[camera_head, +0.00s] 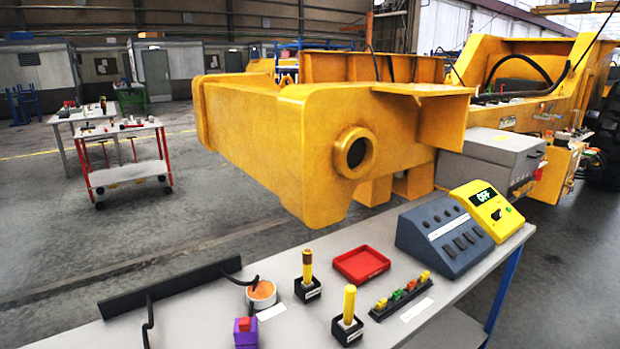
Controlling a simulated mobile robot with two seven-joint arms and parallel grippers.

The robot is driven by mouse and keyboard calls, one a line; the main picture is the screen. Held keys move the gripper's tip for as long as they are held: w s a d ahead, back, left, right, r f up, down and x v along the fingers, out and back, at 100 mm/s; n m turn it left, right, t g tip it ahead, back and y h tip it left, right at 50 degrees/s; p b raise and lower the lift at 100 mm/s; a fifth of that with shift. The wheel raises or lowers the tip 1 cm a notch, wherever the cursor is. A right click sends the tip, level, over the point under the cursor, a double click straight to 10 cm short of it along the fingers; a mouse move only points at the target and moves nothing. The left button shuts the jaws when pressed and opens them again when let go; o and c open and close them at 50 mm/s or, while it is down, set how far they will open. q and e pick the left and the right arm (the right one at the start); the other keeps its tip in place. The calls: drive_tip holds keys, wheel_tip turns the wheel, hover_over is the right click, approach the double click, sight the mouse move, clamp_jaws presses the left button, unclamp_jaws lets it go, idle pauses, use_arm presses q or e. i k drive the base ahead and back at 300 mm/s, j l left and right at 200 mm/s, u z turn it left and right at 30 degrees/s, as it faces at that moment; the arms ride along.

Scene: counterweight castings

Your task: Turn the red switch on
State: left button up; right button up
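A small purple block with a red piece on top (245,326) stands at the front edge of the table; it may be the red switch, but I cannot tell for sure. A yellow box (482,210) at the table's far right has a green display reading OFF and a dark knob. Left of it is a blue-grey sloped console (443,236) with a row of small round parts, a light strip and several dark switches. No red switch shows clearly on it. Neither of my grippers is in view.
The grey table (292,258) also holds a red tray (361,264), two black blocks with upright yellow pegs (307,280), a strip of coloured pieces (401,295), a round orange-topped container (261,293) and a long black bar (170,287). A large yellow machine stands behind.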

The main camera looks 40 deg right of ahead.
sight(537, 173)
drive_tip(key=k+l, duration=0.1)
drive_tip(key=l, duration=0.4)
drive_tip(key=k+l, duration=0.1)
drive_tip(key=l, duration=0.45)
drive_tip(key=k+l, duration=0.15)
drive_tip(key=l, duration=1.25)
drive_tip(key=i+l+z, duration=0.1)
drive_tip(key=l, duration=3.05)
drive_tip(key=i+l, duration=0.15)
drive_tip(key=l, duration=1)
